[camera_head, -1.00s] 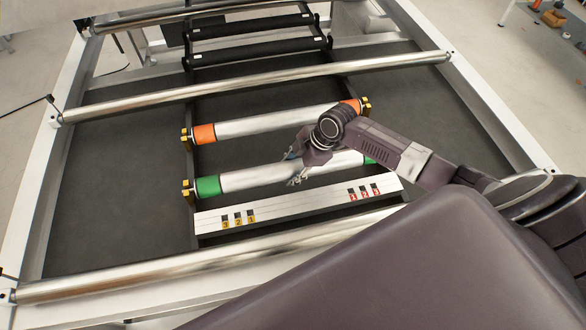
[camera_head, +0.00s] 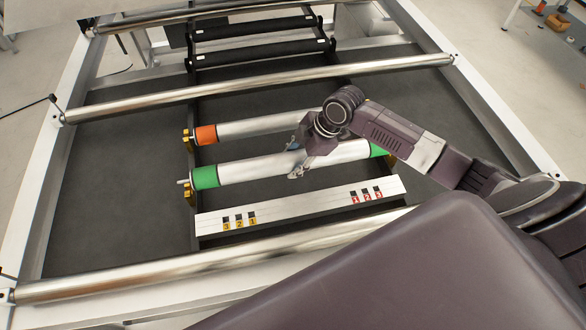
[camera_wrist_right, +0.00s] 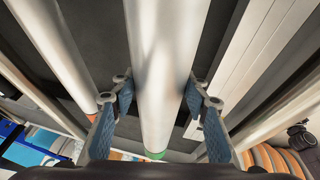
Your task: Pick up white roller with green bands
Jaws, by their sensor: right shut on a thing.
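The white roller with green bands (camera_head: 245,170) lies across the frame, with a green band at each end. It sits slightly above its yellow end holders (camera_head: 188,193) in the head view. My right gripper (camera_head: 296,160) is shut on the roller near its middle. In the right wrist view, the roller (camera_wrist_right: 162,70) runs between the two blue-padded fingers of the right gripper (camera_wrist_right: 157,105). The far green band shows at the bottom there. My left gripper is not in view.
A white roller with orange bands (camera_head: 255,126) lies parallel just behind. A white strip with numbered labels (camera_head: 300,205) lies in front. Metal bars (camera_head: 270,82) cross the frame behind. Black rollers (camera_head: 262,50) lie farther back. Dark flat board lies clear on the left.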

